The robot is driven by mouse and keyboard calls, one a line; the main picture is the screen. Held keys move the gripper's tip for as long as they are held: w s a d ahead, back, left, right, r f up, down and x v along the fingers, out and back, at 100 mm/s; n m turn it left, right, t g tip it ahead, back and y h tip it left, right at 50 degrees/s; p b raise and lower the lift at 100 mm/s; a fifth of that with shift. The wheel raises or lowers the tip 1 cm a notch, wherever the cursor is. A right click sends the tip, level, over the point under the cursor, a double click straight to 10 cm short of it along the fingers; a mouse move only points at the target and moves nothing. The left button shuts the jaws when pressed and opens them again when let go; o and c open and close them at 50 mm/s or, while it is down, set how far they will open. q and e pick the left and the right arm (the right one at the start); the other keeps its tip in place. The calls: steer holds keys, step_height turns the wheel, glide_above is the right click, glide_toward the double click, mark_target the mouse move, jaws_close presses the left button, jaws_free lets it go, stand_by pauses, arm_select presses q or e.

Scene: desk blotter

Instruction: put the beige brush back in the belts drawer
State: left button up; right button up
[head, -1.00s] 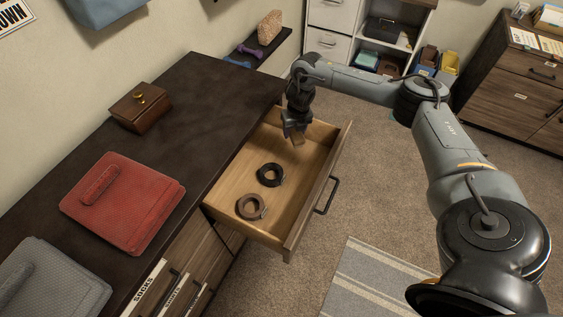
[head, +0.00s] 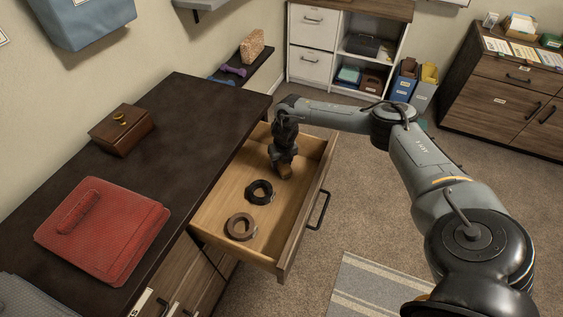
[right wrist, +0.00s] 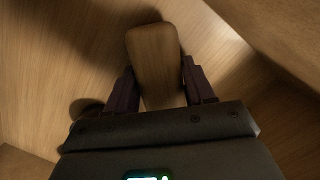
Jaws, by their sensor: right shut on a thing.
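My right gripper (head: 282,163) is inside the open drawer (head: 308,213), low near its far end. It is shut on the brush (head: 286,172), a small wooden brown-beige block; in the right wrist view the brush (right wrist: 155,55) sits between the two fingers, above or at the pale wooden drawer floor. I cannot tell whether it touches the floor. A black coiled belt (head: 250,194) and a brown coiled belt (head: 230,229) lie on the drawer floor, nearer the front of the view. My left gripper is not in view.
The dark desk top (head: 175,150) left of the drawer bears a wooden box (head: 122,135) and a red padded case (head: 100,235). Drawer walls stand close around my right gripper, and one shows at the upper right of the right wrist view (right wrist: 285,40). Floor is free to the right.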

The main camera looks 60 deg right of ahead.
steer(key=shift+f, duration=0.15)
steer(key=o, duration=1.2)
steer(key=r+p, duration=0.1)
steer(key=r, duration=0.2)
steer(key=r+p, duration=0.1)
steer(key=r, duration=0.3)
steer(key=s+a+r+p, duration=0.1)
steer(key=r, duration=0.2)
steer(key=shift+s+r, duration=0.1)
steer(key=shift+r, duration=0.3)
steer(key=shift+s+r+p, duration=0.15)
steer(key=shift+r+p, duration=0.15)
steer(key=shift+r, duration=0.4)
